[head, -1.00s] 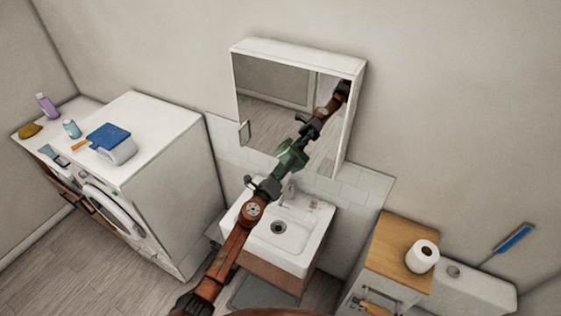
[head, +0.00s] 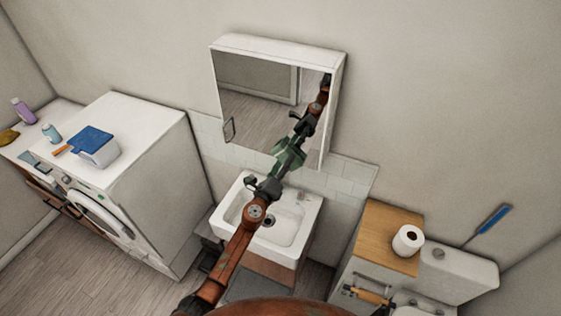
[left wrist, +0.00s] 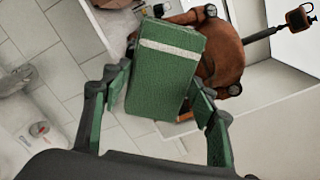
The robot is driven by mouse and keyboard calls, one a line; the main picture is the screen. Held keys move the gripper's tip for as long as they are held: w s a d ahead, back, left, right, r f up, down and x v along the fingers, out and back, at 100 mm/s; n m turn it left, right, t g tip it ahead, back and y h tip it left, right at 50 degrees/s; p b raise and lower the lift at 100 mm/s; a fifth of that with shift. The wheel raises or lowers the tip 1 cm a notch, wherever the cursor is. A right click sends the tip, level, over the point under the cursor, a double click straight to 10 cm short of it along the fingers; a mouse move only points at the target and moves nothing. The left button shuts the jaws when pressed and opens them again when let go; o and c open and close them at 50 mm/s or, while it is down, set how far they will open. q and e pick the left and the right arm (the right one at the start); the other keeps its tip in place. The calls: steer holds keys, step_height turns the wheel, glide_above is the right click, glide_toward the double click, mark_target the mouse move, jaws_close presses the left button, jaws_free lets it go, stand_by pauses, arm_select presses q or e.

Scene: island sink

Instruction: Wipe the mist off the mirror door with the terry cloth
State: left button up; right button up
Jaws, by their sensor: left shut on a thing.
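The mirror door (head: 255,95) is the front of a white wall cabinet above the sink, with a small handle at its lower left. It is closed and reflects the room and my arm; I cannot make out clear mist on it. My left gripper (head: 284,160) is in front of the door's lower edge, right of its middle. It is shut on the terry cloth (left wrist: 165,70), a green folded pad with a white stripe, between its green fingers. I cannot tell whether the cloth touches the glass. My right gripper is not in view.
The white sink (head: 236,208) is below the arm. A washing machine (head: 150,120) at left bears a blue-topped box (head: 95,145). A wooden-topped cabinet (head: 385,235) with a toilet roll (head: 408,240) stands at right, beside the toilet. Wall around the mirror is clear.

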arm_select(q)
steer(key=shift+s+d+p, duration=0.15)
steer(key=shift+s+d, duration=0.25)
steer(key=shift+d, duration=0.65)
steer(key=shift+s+d+p, duration=0.1)
steer(key=shift+s+d, duration=0.25)
steer(key=shift+d, duration=0.65)
steer(key=shift+s+d+p, duration=0.15)
steer(key=shift+s+d, duration=0.25)
steer(key=shift+d, duration=0.65)
steer(key=shift+a, duration=0.1)
steer(key=p+v, duration=0.2)
steer(key=v, duration=0.4)
steer(key=v, duration=0.3)
steer(key=shift+p, duration=0.3)
